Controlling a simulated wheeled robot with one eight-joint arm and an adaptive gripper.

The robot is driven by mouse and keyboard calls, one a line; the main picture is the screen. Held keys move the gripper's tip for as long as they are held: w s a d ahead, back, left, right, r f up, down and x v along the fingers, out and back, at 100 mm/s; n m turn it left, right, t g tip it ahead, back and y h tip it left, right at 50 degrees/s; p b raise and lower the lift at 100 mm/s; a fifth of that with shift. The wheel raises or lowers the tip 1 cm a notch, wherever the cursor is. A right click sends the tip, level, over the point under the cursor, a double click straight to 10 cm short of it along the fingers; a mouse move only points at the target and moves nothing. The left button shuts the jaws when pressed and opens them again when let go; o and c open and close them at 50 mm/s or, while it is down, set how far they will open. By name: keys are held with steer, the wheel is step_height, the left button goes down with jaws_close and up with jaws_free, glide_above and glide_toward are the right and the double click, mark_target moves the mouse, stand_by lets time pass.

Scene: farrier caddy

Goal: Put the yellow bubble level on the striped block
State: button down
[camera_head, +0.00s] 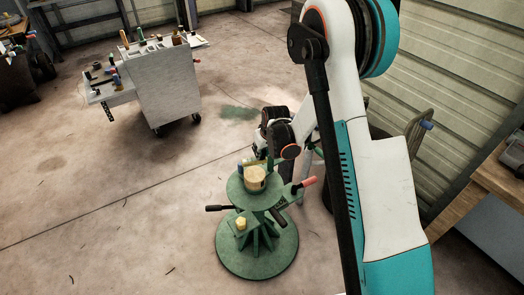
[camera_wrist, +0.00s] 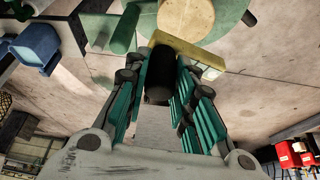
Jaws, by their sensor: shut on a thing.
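My gripper (camera_wrist: 157,70) is above the green round stand, coming from its far side. A round tan block (camera_head: 255,178) sits on the stand's upper plate and also shows behind the bar in the wrist view (camera_wrist: 188,17). A small yellow cylinder (camera_head: 241,223) sits low on the stand's near left. I cannot tell stripes on any block with certainty.
The green stand (camera_head: 260,258) has a wide base, a dark handle at left and a red-tipped one (camera_head: 304,184) at right. A grey tool cart (camera_head: 165,85) stands at the back left. A wooden bench (camera_head: 475,190) is at right. The floor at left is clear.

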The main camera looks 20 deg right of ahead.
mark_target(263, 160)
step_height(263, 160, down, 4)
steer(key=b, duration=0.3)
steer(key=shift+r, duration=0.2)
steer(key=shift+f, duration=1.2)
steer(key=shift+f, duration=0.5)
steer(key=c, duration=1.3)
jaws_free()
steer(key=shift+r, duration=0.1)
steer(key=v, duration=1.2)
steer(key=shift+w, duration=0.1)
